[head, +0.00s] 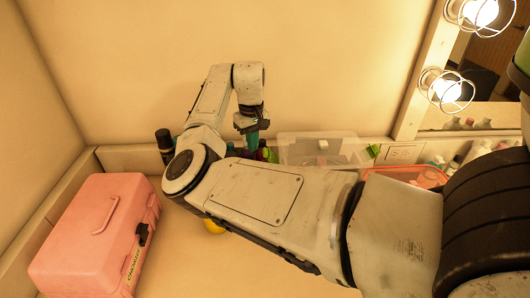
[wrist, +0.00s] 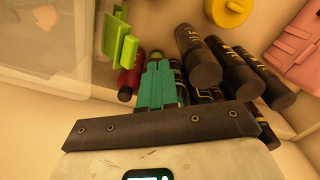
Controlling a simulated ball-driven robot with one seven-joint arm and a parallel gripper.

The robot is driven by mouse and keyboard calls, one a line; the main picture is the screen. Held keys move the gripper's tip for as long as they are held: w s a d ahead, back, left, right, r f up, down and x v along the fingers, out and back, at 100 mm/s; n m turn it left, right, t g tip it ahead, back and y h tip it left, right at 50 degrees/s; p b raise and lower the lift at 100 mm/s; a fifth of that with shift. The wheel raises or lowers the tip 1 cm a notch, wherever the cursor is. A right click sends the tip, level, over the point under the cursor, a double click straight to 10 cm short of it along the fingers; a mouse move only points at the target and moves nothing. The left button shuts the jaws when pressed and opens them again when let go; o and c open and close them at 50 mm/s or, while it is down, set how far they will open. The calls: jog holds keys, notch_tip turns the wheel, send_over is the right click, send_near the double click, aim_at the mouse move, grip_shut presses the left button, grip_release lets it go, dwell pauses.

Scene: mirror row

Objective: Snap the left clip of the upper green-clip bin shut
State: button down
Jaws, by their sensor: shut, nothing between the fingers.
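The clear green-clip bin (head: 300,150) stands against the back wall, partly behind my arm. Its right green clip (head: 373,151) sticks out from its side. In the wrist view the bin (wrist: 40,75) fills the left side, and a bright green clip (wrist: 120,42) juts out from its edge, angled away from the wall. My gripper (head: 252,138) points down left of the bin, among the bottles. In the wrist view its teal fingers (wrist: 158,82) are together and empty, just beside and apart from that clip. Whether a second bin lies beneath is hidden.
Dark bottles (wrist: 232,70) stand close beside my fingers, with a red bottle (wrist: 128,82) near the clip. A pink case (head: 95,235) is at the left. An orange-rimmed bin (head: 430,177) stands right of the clear bin. A yellow round thing (head: 213,227) lies in front.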

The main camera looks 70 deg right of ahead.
aim_at(280, 150)
dwell(0.4)
jog(key=shift+f, duration=1.7)
jog(key=shift+s, duration=0.1)
jog(key=shift+s+d+r+p, duration=0.35)
jog(key=shift+s+d+p, duration=0.2)
jog(key=shift+s+p, duration=0.55)
jog(key=shift+s+d+r+p, duration=0.45)
jog(key=shift+s+p, duration=0.4)
jog(key=shift+s, duration=0.55)
jog(key=shift+s+d+r+p, duration=0.3)
jog(key=shift+s+d+p, duration=0.3)
jog(key=shift+s+p, duration=0.5)
jog(key=shift+s, duration=0.3)
jog(key=shift+w+a+r, duration=0.1)
jog(key=shift+w+r, duration=0.05)
jog(key=shift+r, duration=0.8)
jog(key=shift+w+a+r, duration=0.1)
jog(key=shift+w+r, duration=0.1)
jog(key=shift+r, duration=0.8)
jog(key=shift+w+r, duration=0.15)
jog(key=shift+r, duration=0.8)
